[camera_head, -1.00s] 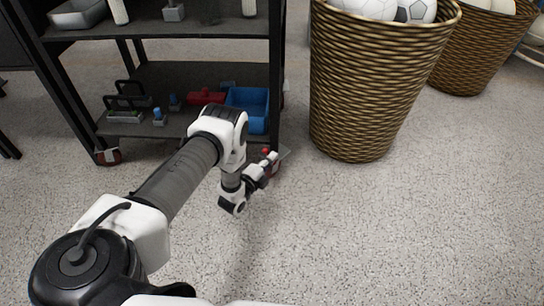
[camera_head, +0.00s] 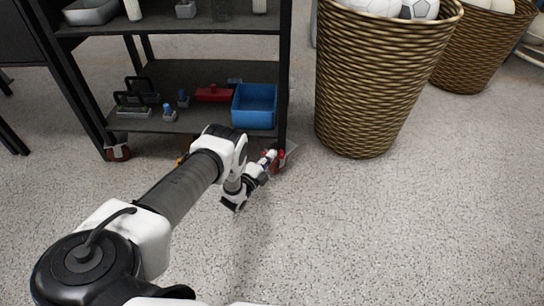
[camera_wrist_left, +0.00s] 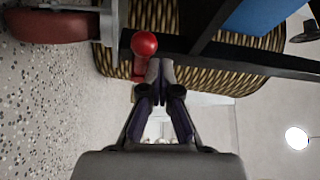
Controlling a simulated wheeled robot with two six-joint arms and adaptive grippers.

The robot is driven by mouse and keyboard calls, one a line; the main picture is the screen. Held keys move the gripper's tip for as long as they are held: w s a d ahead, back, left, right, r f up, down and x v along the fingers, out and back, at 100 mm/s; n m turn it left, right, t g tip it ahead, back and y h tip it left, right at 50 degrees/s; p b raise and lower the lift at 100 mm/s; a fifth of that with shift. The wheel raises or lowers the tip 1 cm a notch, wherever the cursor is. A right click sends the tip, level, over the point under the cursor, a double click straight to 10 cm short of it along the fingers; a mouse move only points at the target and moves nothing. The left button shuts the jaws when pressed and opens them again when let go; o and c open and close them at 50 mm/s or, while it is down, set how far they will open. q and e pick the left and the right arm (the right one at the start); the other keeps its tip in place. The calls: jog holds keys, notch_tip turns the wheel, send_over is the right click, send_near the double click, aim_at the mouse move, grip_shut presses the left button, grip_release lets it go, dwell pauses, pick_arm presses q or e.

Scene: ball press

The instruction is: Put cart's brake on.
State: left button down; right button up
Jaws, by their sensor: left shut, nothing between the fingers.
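The cart is a black shelf unit (camera_head: 200,128) on red castor wheels, at the upper left of the head view. Its near right castor (camera_head: 277,158) is partly covered by my left gripper (camera_head: 271,156). In the left wrist view a red wheel (camera_wrist_left: 50,27) is at the upper left, and a brake lever with a red ball knob (camera_wrist_left: 144,43) stands near it. My left gripper (camera_wrist_left: 157,68) is shut and empty there. Its tips are close beside the lever's stem, just below the knob in the picture; I cannot tell whether they touch. My right gripper is out of view.
A wicker basket of balls (camera_head: 375,85) stands right of the cart, with another basket (camera_head: 470,50) behind it. A blue bin (camera_head: 254,106) and small tools lie on the cart's lower shelf. The floor in front and to the right (camera_head: 400,230) is clear.

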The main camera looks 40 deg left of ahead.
pick_arm(q)
jog(key=shift+s+a+f+n+t+y+b, duration=0.15)
jog(key=shift+n+t+b, duration=0.1)
jog(key=shift+n, duration=0.2)
jog(key=shift+w+d+f+n+t+y+b, duration=0.1)
jog(key=shift+f+n+t+b, duration=0.1)
jog(key=shift+n+b, duration=0.15)
jog(key=shift+s+a+f+n+t+y+b, duration=0.1)
jog(key=shift+f+n+t+b, duration=0.1)
jog(key=shift+n, duration=0.3)
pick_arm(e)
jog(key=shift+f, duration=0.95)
pick_arm(q)
jog(key=shift+s, duration=0.1)
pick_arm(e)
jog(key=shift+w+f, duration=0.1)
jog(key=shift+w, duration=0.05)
